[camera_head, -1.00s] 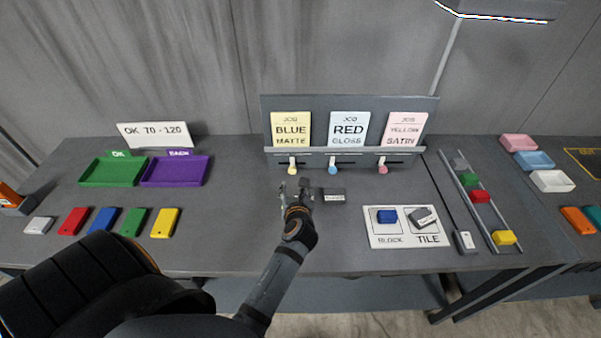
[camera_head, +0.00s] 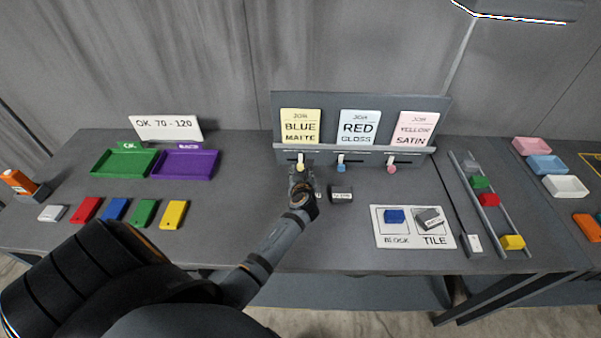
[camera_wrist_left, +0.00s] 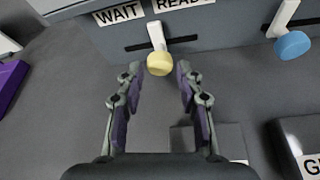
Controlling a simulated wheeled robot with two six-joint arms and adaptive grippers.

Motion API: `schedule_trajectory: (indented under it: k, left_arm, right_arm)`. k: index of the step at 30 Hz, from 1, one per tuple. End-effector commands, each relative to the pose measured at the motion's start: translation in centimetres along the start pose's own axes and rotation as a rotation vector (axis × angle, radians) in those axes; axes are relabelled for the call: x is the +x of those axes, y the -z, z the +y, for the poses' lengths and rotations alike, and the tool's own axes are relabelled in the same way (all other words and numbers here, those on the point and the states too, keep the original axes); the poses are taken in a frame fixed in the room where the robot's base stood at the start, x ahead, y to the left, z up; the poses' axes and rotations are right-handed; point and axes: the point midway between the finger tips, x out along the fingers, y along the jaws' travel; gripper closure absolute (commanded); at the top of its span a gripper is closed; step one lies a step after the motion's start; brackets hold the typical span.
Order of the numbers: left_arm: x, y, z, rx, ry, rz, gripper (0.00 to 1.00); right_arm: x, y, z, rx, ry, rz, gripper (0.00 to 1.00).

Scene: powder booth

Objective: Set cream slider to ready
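The cream slider knob (camera_head: 300,167) sits on the front of the job board (camera_head: 357,152), below the BLUE MATTE card (camera_head: 300,126). In the left wrist view the cream knob (camera_wrist_left: 159,63) hangs from a white lever in a dark slot, near the boundary between the WAIT label (camera_wrist_left: 118,12) and the READY label (camera_wrist_left: 183,4). My left gripper (camera_head: 301,175) is just in front of the knob. In the left wrist view its fingers (camera_wrist_left: 159,78) are apart, one on each side below the knob, with nothing between them. My right gripper does not show.
A blue knob (camera_head: 341,167) and a pink knob (camera_head: 391,168) sit to the right. A small dark block (camera_head: 341,193) lies right of my left gripper. A BLOCK/TILE mat (camera_head: 413,241) is further right. Green (camera_head: 124,163) and purple (camera_head: 184,165) trays stand left.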

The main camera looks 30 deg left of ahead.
Motion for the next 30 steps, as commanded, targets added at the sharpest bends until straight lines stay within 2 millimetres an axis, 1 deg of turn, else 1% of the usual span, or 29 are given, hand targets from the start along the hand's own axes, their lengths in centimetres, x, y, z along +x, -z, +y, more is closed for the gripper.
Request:
schedule_trajectory:
  k: [1,6,7,15,17,22,25,30]
  left_arm:
    - [0.0,0.0,0.0,0.0,0.0,0.0,0.74]
    - [0.0,0.0,0.0,0.0,0.0,0.0,0.97]
    - [0.0,0.0,0.0,0.0,0.0,0.0,1.0]
    - [0.0,0.0,-0.2,-0.001,0.0,0.001,1.0]
    - [-0.1,-0.1,-0.8,-0.003,0.0,0.002,1.0]
    - [-0.2,-0.5,-3.4,-0.004,0.001,0.002,1.0]
    - [-0.3,-0.6,-3.9,-0.001,0.0,0.002,1.0]
    - [-0.3,-0.7,-4.0,-0.002,0.002,0.001,1.0]
  right_arm:
    - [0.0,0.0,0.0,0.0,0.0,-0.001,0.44]
    - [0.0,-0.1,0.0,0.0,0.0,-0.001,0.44]
    - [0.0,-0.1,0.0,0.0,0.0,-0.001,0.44]
    - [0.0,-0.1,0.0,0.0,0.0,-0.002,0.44]
    - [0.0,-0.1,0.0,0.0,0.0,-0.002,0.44]
    - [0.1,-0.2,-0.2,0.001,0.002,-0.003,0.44]
    - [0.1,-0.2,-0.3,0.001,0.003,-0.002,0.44]
    - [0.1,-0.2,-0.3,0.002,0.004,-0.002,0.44]
